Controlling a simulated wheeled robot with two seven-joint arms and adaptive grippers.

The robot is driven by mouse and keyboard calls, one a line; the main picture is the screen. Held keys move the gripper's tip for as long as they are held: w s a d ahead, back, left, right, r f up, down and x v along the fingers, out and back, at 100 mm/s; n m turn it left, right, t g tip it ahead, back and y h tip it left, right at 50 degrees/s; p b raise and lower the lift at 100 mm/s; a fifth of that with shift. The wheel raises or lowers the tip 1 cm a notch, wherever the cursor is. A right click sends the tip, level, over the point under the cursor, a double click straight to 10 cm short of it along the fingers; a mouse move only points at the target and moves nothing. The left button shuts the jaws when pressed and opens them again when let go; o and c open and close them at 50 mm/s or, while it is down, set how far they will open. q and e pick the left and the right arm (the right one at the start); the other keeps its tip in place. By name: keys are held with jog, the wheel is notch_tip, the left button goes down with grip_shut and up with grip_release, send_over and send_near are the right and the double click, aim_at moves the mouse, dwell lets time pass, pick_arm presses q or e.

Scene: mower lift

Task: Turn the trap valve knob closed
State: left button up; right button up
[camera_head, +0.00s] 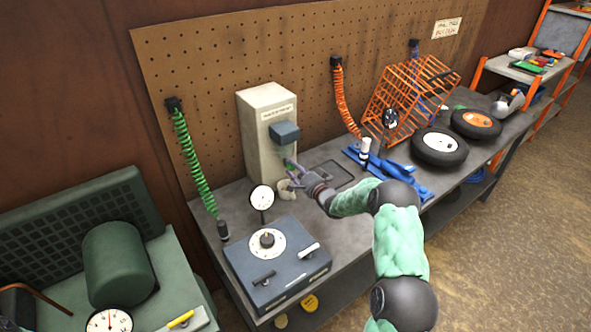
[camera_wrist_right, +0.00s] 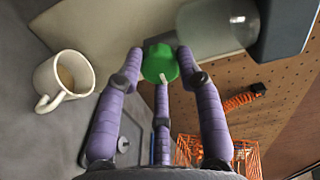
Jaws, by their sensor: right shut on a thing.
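My left gripper is in neither view.
A white mug (camera_wrist_right: 62,80) stands on the bench left of the fingers. A blue-grey gauge box (camera_head: 290,262) is at the bench's near left. Blue tools, an orange wire basket (camera_head: 405,98) and two wheels stand to the right. A pegboard (camera_head: 200,90) backs the bench.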

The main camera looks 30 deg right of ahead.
dwell(0.3)
jog(key=o, duration=1.1)
jog(key=shift+o, duration=0.2)
jog(key=s+d, duration=0.1)
jog(key=s, duration=1.1)
